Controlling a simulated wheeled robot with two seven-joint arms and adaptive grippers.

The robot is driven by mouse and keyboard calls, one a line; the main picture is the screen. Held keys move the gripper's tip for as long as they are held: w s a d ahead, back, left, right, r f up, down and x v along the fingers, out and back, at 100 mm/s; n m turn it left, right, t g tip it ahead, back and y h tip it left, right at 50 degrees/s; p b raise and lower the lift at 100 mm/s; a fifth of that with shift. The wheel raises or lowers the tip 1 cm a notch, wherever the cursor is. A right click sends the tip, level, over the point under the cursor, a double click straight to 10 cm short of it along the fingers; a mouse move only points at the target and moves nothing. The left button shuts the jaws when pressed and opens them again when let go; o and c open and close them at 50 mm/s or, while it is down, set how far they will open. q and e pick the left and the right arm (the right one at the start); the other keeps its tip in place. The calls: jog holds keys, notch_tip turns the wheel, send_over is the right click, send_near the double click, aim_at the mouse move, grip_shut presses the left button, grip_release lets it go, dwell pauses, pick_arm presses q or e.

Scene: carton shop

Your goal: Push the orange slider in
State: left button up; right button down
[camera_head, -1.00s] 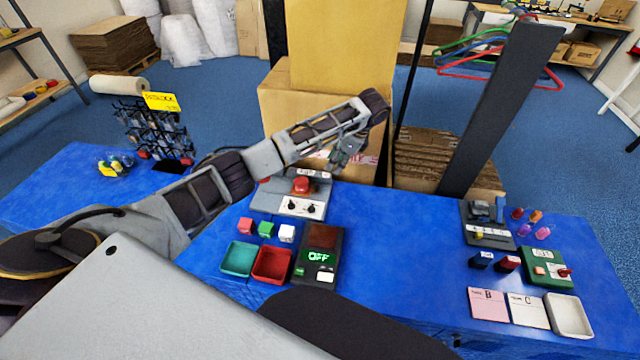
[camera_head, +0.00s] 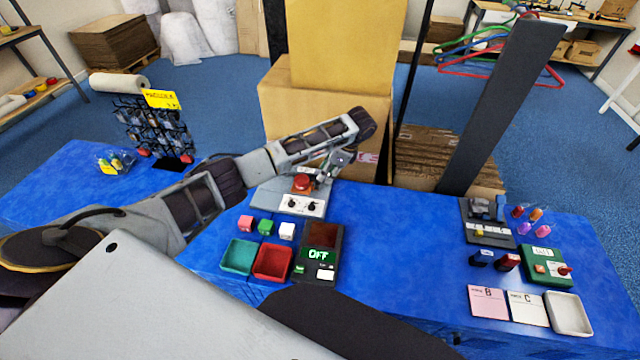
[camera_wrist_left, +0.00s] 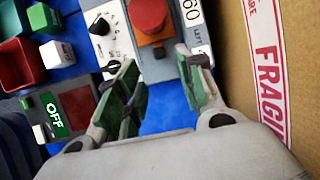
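A grey control box (camera_head: 268,196) stands at the back of the blue table. It carries a red round button (camera_head: 303,181) and a white panel with two black knobs (camera_head: 301,205). In the left wrist view, an orange square part (camera_wrist_left: 158,32) sits under the red button (camera_wrist_left: 148,14); I cannot tell whether it is the slider. My left gripper (camera_head: 326,175) is at the box's right end, partly hiding it. In the left wrist view, the gripper (camera_wrist_left: 162,68) is open and empty, its fingers reaching over the box's edge. My right gripper is not in view.
A cardboard box (camera_head: 345,112) stands close behind the left gripper. A dark device reading OFF (camera_head: 319,255), a teal tray (camera_head: 238,257), a red tray (camera_head: 272,262) and small cubes lie in front. A green box (camera_head: 547,268) is at the right. The table's middle is clear.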

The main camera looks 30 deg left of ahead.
aim_at(319, 185)
pick_arm(q)
jog(key=shift+x, duration=3.55)
jog(key=shift+c, duration=0.4)
grip_shut()
